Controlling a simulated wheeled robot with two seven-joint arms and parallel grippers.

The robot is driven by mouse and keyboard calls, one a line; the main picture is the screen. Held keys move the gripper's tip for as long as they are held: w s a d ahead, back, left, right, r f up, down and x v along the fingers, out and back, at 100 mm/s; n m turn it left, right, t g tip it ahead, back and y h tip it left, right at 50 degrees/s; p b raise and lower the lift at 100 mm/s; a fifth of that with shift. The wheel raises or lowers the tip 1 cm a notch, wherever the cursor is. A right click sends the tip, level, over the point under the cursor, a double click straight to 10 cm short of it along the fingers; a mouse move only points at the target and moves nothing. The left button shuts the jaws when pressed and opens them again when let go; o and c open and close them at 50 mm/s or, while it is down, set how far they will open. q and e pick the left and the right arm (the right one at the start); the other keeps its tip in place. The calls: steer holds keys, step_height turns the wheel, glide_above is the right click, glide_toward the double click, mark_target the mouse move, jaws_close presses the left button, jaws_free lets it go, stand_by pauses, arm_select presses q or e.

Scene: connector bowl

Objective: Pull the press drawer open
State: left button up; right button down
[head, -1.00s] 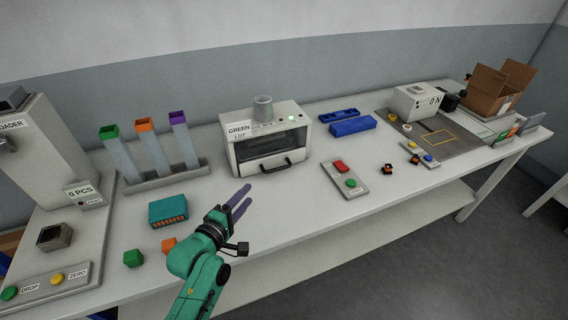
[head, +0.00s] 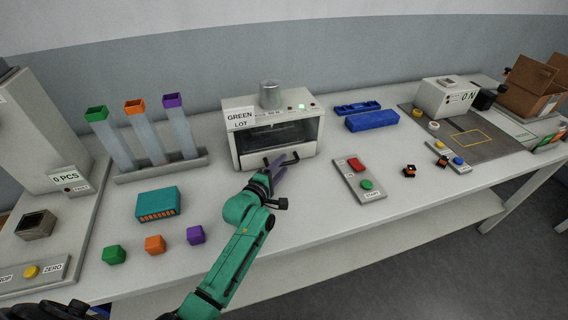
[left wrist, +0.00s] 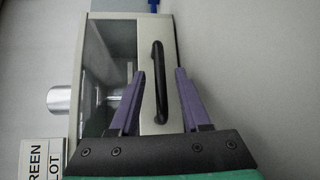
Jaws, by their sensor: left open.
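The press (head: 273,128) is a light grey box with a dark window, a "GREEN LOT" label and a metal cylinder on top. Its drawer (head: 254,160) is the pale front panel under the window and looks shut. The black bar handle (left wrist: 159,80) shows in the left wrist view between the two purple fingers of my left gripper (left wrist: 160,90). The fingers are open, one on each side of the handle, with gaps visible. In the head view my left gripper (head: 272,172) is at the drawer front and partly covers the handle (head: 284,160). My right gripper is not clearly visible.
A button panel (head: 358,178) stands right of the press. A teal connector (head: 158,203) and green, orange and purple cubes (head: 195,235) lie to the left. Blue trays (head: 372,121) lie behind right. The table in front of the press is mostly clear.

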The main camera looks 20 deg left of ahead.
arm_select(q)
steer(key=shift+x, duration=0.9)
jaws_close()
stand_by(0.7)
